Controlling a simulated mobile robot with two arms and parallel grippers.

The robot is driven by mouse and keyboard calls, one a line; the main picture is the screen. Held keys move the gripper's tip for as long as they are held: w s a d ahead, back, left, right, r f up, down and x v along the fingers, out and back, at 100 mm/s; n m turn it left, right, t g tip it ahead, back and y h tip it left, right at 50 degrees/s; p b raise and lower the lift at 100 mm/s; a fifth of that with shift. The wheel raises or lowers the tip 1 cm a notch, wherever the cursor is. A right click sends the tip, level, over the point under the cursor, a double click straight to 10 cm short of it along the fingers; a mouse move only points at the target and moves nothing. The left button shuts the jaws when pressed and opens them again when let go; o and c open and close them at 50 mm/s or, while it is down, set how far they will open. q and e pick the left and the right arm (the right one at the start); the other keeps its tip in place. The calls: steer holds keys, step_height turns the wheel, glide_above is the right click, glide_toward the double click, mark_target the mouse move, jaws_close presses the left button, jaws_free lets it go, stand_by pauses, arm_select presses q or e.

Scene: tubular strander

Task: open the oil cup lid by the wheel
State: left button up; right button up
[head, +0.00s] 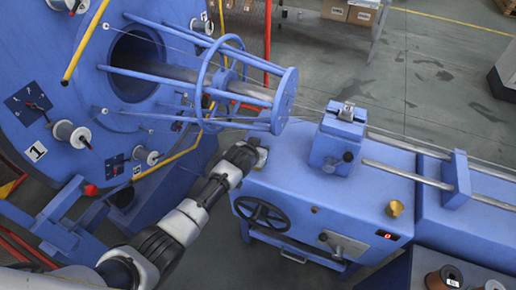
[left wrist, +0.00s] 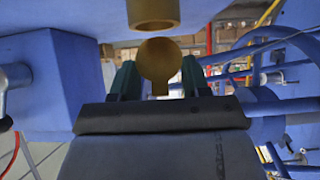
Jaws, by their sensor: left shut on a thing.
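My left arm reaches from the bottom left of the head view, and its gripper (head: 258,155) is at the near left corner of the blue machine housing, above the black handwheel (head: 262,213). In the left wrist view the gripper's green fingertips (left wrist: 160,82) are shut on the narrow tab of a round brass lid (left wrist: 159,60). A brass oil cup (left wrist: 154,12) shows at the top edge of that view, with a small gap to the lid's disc. My right gripper is not in view.
Another brass cup (head: 394,208) stands on the housing top farther right. The blue cage (head: 285,100) with its bars lies just behind my gripper. A blue clamp block (head: 338,140) stands to the right. Open floor (head: 440,80) lies beyond the machine.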

arm_select(q)
steer(key=o, duration=0.9)
steer(key=shift+v, duration=5.4)
steer(key=shift+f, duration=0.1)
